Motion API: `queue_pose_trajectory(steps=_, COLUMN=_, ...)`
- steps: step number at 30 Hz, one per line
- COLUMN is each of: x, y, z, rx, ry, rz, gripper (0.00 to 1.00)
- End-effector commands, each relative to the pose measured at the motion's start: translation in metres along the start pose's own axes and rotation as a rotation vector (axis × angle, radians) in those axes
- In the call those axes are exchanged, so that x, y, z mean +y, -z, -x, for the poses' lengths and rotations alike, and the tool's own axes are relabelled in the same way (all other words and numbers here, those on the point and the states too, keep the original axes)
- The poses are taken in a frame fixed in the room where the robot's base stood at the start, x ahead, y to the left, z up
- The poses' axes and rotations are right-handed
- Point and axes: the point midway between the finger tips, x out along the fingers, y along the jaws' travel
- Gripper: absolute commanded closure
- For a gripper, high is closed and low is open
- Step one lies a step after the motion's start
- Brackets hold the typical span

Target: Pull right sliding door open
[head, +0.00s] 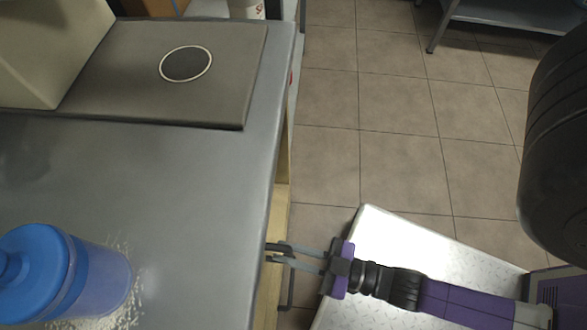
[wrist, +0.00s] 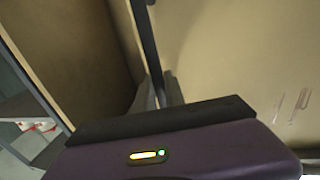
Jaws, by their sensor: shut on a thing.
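The sliding door is a beige panel (wrist: 225,60) that fills the right of the wrist view. In the head view only a thin strip of beige front (head: 268,285) shows below the counter edge. A dark upright bar handle (wrist: 148,38) runs down in front of the panel; in the head view part of it shows below my fingers (head: 289,290). My gripper (head: 275,252) reaches left to the counter front, and its grey fingers (wrist: 158,97) are closed around the handle. The fingertips are partly hidden by the gripper body and the counter edge.
The metal counter (head: 190,200) overhangs the front and carries a blue-lidded container (head: 75,275) and a flat plate (head: 190,60). Another beige panel (wrist: 70,60) and a grey shelf (wrist: 15,105) show at left in the wrist view. Tiled floor (head: 385,120) beside the counter is clear.

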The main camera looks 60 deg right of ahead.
Motion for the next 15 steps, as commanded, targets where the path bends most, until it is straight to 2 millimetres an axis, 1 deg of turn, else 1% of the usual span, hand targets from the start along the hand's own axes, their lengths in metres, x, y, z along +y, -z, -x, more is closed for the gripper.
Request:
queue_pose_trajectory(steps=1, x=-0.017, y=0.002, z=0.005, rx=-0.005, ry=-0.002, rz=-0.006, gripper=1.00)
queue_pose_trajectory(steps=6, x=-0.069, y=0.001, z=0.015, rx=-0.005, ry=0.000, rz=-0.005, gripper=1.00)
queue_pose_trajectory(steps=9, x=-0.094, y=0.000, z=0.020, rx=-0.004, ry=0.000, rz=-0.003, gripper=1.00)
queue_pose_trajectory(steps=12, x=-0.114, y=-0.001, z=0.024, rx=-0.004, ry=0.000, rz=-0.003, gripper=1.00)
queue_pose_trajectory(steps=15, x=-0.129, y=-0.001, z=0.027, rx=-0.004, ry=0.000, rz=-0.002, gripper=1.00)
